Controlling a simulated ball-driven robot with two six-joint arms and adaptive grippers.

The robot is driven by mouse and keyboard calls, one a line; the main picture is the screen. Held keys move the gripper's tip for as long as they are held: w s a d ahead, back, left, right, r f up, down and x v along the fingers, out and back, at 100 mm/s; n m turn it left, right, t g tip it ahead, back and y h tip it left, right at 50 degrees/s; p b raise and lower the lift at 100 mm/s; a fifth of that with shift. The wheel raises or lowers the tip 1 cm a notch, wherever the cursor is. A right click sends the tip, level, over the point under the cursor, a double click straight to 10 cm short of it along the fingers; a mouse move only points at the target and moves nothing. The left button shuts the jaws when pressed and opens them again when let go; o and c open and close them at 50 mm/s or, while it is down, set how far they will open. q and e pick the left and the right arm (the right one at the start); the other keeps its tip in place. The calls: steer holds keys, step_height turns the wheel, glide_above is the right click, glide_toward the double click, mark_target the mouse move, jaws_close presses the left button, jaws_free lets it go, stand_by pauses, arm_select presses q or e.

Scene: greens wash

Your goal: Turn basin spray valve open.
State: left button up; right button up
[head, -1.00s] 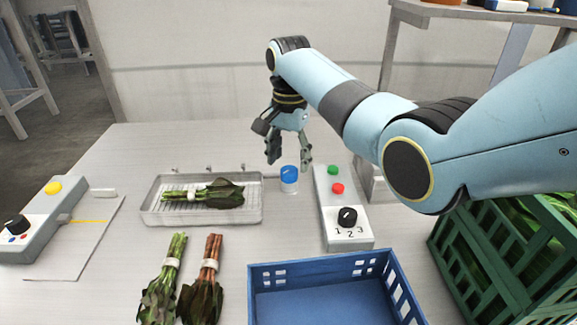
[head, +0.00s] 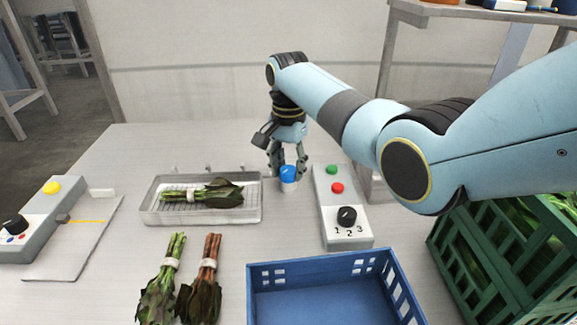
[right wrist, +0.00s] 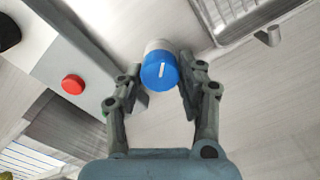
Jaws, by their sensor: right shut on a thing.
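The spray valve is a short white post with a blue knob (head: 288,172), standing just right of the metal basin (head: 251,213). In the right wrist view the blue knob (right wrist: 160,72) bears a white line, which runs nearly up and down in the picture. My right gripper (head: 288,168) points down over the valve, shut on the blue knob with one finger on each side. The basin holds a bunch of greens (head: 203,194) on a wire rack, with small spray nozzles along its back edge. My left gripper is not in view.
A grey control box (head: 326,208) with green and red buttons and a black dial stands close right of the valve. A blue crate (head: 330,268) is in front, a green crate (head: 470,262) at right. Two bundles (head: 163,285) of greens lie front left.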

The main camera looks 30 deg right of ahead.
mark_target(288, 169)
steer(key=shift+r+n+p, duration=0.2)
steer(key=shift+n+p, duration=1.35)
steer(key=shift+n, duration=0.25)
steer(key=n+p, duration=0.1)
steer(key=n, duration=0.2)
steer(key=shift+f+n+p, duration=0.1)
steer(key=shift+n+p, duration=0.3)
steer(key=n+p, duration=0.1)
steer(key=n, duration=0.4)
steer(key=shift+w, duration=0.1)
steer(key=n+p, duration=0.1)
steer(key=n, duration=0.4)
steer(key=shift+n, duration=0.4)
steer(key=o, duration=1.2)
steer(key=shift+a+f, duration=0.1)
steer(key=shift+c, duration=0.2)
step_height(288, 169, up, 12)
